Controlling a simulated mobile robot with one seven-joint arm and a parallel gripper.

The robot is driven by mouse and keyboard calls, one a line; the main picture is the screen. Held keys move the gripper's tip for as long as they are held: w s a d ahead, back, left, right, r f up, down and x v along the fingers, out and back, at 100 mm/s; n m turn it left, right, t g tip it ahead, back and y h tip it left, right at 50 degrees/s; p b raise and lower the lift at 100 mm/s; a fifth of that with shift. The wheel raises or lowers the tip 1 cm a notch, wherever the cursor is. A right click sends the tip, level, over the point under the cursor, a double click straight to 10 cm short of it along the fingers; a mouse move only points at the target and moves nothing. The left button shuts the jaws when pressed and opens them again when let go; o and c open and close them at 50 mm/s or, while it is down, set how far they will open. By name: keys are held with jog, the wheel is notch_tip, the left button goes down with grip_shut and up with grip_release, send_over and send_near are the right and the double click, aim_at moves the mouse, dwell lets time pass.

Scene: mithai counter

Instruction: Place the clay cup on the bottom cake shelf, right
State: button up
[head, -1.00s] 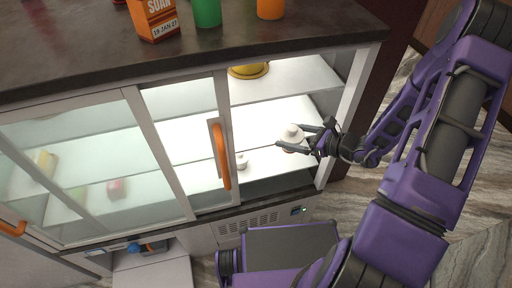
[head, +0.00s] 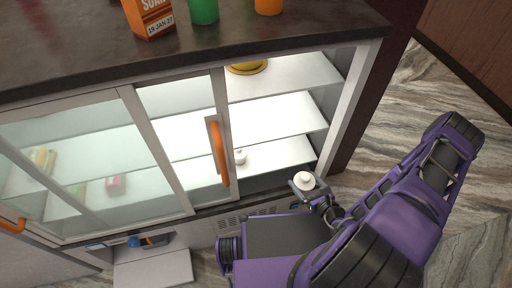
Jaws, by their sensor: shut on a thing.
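My gripper (head: 308,190) is shut on a small pale, rounded thing (head: 304,180). It may be the clay cup, but it is too small to be sure. It is held in front of the cabinet's lower right corner, outside the opening. The bottom shelf (head: 287,154) is lit and white, and its right part looks bare. A small whitish item (head: 241,157) stands on that shelf at the left of the opening, beside the door edge. The fingertips are partly hidden by the held thing.
The sliding glass door (head: 182,135) with an orange handle (head: 218,152) covers the opening's left side. The middle shelf (head: 285,118) looks empty. A yellow dish (head: 247,68) sits on the top shelf. The counter above holds an orange box (head: 149,17) and a green cup (head: 204,10).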

jog(key=w+a, duration=0.1)
jog(key=w, duration=0.4)
jog(key=w+a, duration=0.2)
jog(key=w, duration=0.3)
jog(key=w+a, duration=0.2)
jog(key=w, duration=0.3)
jog(key=shift+w+a, duration=0.15)
jog(key=shift+w, duration=0.25)
jog(key=f, duration=0.1)
jog(key=w+f, duration=0.1)
jog(key=shift+w+a+f, duration=0.1)
jog(key=shift+a+f, duration=0.1)
jog(key=shift+f, duration=0.55)
jog(key=shift+f, duration=0.1)
jog(key=shift+f+b, duration=0.15)
jog(key=shift+b, duration=0.2)
jog(key=o, duration=1.2)
jog(key=shift+r, duration=0.2)
